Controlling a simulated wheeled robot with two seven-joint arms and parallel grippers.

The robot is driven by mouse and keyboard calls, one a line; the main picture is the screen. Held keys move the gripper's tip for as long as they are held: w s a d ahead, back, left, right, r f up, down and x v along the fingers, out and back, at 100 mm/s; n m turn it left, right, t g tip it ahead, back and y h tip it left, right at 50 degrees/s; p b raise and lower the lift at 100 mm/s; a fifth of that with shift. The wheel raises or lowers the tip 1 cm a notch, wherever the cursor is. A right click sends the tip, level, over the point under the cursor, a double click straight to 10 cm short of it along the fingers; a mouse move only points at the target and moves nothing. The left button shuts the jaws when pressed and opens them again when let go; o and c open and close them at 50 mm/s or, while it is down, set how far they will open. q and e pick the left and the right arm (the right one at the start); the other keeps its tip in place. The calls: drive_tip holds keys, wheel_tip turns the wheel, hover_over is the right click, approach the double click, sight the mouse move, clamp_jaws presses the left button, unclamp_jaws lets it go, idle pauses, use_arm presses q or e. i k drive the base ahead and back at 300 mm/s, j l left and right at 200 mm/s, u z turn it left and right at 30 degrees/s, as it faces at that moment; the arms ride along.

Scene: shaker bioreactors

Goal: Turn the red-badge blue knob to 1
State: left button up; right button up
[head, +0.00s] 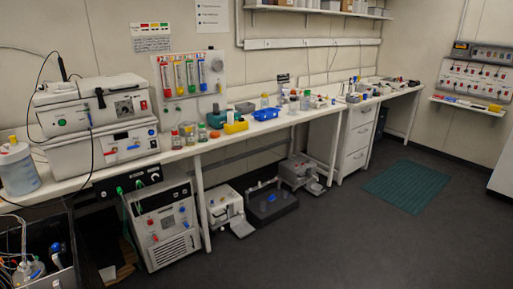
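Neither of my grippers is in view. Small blue controls show on a white floor-standing unit (176,250) under the left end of the bench, one of them a blue knob (183,210) on its front panel beside red controls. A white bench instrument (90,165) above it also has a small blue control (134,147) and red ones on its front. The badges and dial marks are too small to read, so I cannot tell which blue knob bears a red badge or where it points.
A second white instrument (88,90) is stacked on top. A black box (128,181) hangs under the bench (300,118). A dark open bin (62,245) with bottles stands at lower left. The dark floor (310,250) is clear, with a green mat (407,186) further back.

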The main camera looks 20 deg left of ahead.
sight(56, 246)
drive_tip(key=i+u, duration=0.25)
drive_tip(key=i, duration=0.15)
drive_tip(key=i+l+u, duration=0.2)
drive_tip(key=i, duration=0.25)
drive_tip(key=i+l+u, duration=0.1)
drive_tip(key=i+u, duration=0.15)
drive_tip(key=i, duration=0.15)
drive_tip(key=i+u, duration=0.2)
drive_tip(key=u, duration=0.25)
drive_tip(key=i+u, duration=0.15)
drive_tip(key=u, duration=0.3)
drive_tip(key=i+l+u, duration=0.2)
drive_tip(key=u, duration=0.25)
drive_tip(key=i+l+u, duration=0.15)
drive_tip(key=u, duration=0.35)
drive_tip(key=i+l+u, duration=0.15)
drive_tip(key=u, duration=0.3)
drive_tip(key=i+l+u, duration=0.25)
drive_tip(key=u, duration=0.15)
drive_tip(key=i+l+u, duration=0.15)
drive_tip(key=l+u, duration=0.15)
drive_tip(key=u, duration=0.15)
drive_tip(key=i+l+u, duration=0.1)
drive_tip(key=l+u, duration=0.35)
drive_tip(key=i+l+u, duration=0.2)
drive_tip(key=l, duration=0.15)
drive_tip(key=l+z, duration=0.1)
drive_tip(key=l, duration=0.6)
